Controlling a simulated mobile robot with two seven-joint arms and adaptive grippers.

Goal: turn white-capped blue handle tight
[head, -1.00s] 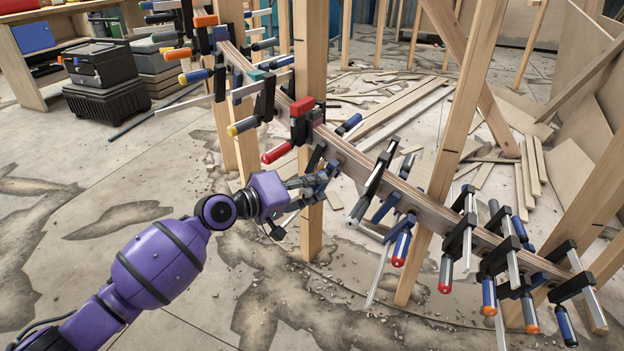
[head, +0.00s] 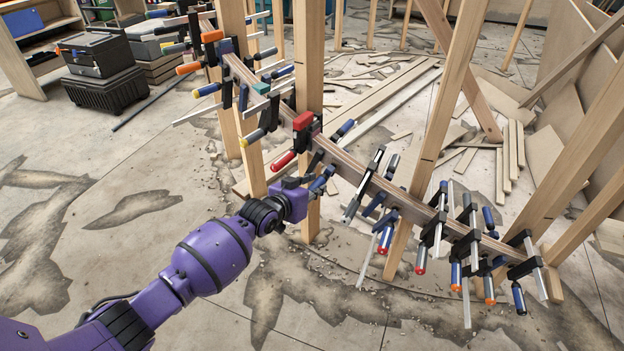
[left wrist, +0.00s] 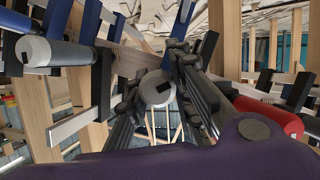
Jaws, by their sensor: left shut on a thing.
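A white-capped blue handle hangs from a clamp on the curved wooden stringer (head: 345,160). Its round pale cap (left wrist: 157,88) faces the camera between my fingers in the left wrist view, and most of the handle is hidden behind it. My left gripper (head: 316,183) is shut on this handle, with dark fingers on both sides of the cap (left wrist: 160,98). In the head view the fingers and purple wrist cover most of the handle. My right gripper is in neither view.
A red handle (head: 283,160) is close to the gripper, also in the left wrist view (left wrist: 270,115). Another white-capped blue handle (left wrist: 60,53) is on the other side. Wooden posts (head: 309,60) stand close by.

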